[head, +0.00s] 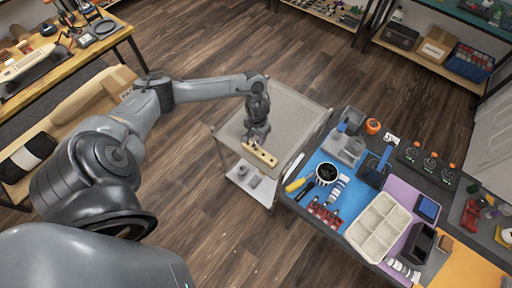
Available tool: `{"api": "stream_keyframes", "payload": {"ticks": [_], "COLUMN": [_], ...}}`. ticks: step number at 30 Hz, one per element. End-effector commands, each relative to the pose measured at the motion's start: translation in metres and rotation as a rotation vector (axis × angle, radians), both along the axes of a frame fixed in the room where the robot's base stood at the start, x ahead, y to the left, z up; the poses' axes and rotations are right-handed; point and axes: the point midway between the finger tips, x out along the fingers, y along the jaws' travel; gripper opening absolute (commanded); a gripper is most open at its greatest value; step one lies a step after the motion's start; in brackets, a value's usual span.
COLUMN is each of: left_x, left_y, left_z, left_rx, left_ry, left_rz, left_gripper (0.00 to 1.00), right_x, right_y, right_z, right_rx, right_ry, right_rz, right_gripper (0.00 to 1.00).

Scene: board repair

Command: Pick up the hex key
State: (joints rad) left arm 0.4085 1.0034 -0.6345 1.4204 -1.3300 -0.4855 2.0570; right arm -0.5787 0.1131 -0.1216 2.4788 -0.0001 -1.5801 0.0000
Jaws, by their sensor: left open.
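My left arm reaches in from the left over a grey-topped cart (287,103). My left gripper (258,138) points down over the cart's front part and is open. A pale wooden block (260,154) with dark holes lies on the cart top, just in front of the gripper. I cannot make out a hex key; it may be too small to see or hidden by the gripper. I cannot tell whether the fingers touch the block. My right gripper is not in view.
A workbench to the right holds a blue mat (327,164), a beige compartment tray (379,226), a black cup (326,173) and a yellow-handled tool (296,185). A wooden bench (80,62) stands at upper left. The cart's back part is clear.

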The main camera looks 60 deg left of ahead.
Motion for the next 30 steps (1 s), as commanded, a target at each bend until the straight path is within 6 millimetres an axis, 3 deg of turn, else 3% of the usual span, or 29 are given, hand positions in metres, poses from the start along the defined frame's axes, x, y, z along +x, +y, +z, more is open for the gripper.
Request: {"api": "stream_keyframes", "payload": {"ticks": [3,11,21,30], "left_x": [0.0,-0.002,-0.007,-0.007], "left_y": [-0.001,0.0,0.002,0.003], "left_z": [-0.015,-0.029,-0.069,-0.074], "left_rx": [0.0,0.001,0.001,0.002], "left_ry": [0.001,0.001,0.0,-0.001], "left_rz": [0.0,0.0,0.0,-0.002], "left_gripper": [0.45,0.45,0.45,0.45], "right_x": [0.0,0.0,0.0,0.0], "right_y": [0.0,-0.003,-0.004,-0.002], "right_z": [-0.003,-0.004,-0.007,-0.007], "right_rx": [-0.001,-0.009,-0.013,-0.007], "right_ry": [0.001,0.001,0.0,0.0], "right_rz": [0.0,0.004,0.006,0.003], "right_gripper": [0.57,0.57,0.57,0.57]}}
